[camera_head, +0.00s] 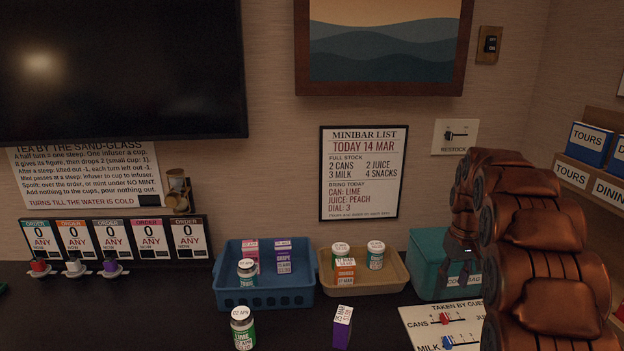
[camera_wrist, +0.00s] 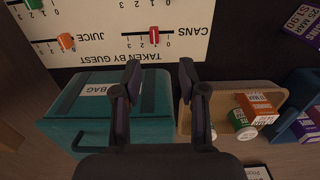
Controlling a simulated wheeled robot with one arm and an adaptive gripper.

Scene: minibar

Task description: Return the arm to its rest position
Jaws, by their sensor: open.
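My gripper (camera_wrist: 160,72) is open and empty in the wrist view, its two dark fingers spread apart. It hangs over the area of the teal cold bag (camera_wrist: 155,128) and the tan tray (camera_wrist: 184,122). In the head view my copper-coloured arm fills the right side. Its end reaches down in front of the teal bag (camera_head: 424,262) and hides part of it. Nothing is between the fingers.
A blue basket (camera_head: 265,299) and the tan tray (camera_head: 362,287) hold cans and cartons. A lime can (camera_head: 243,330) and a purple carton (camera_head: 342,330) stand on the dark counter in front. The taken-by-guest slider board (camera_head: 425,325) lies near my arm. A rack (camera_head: 590,190) stands at right.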

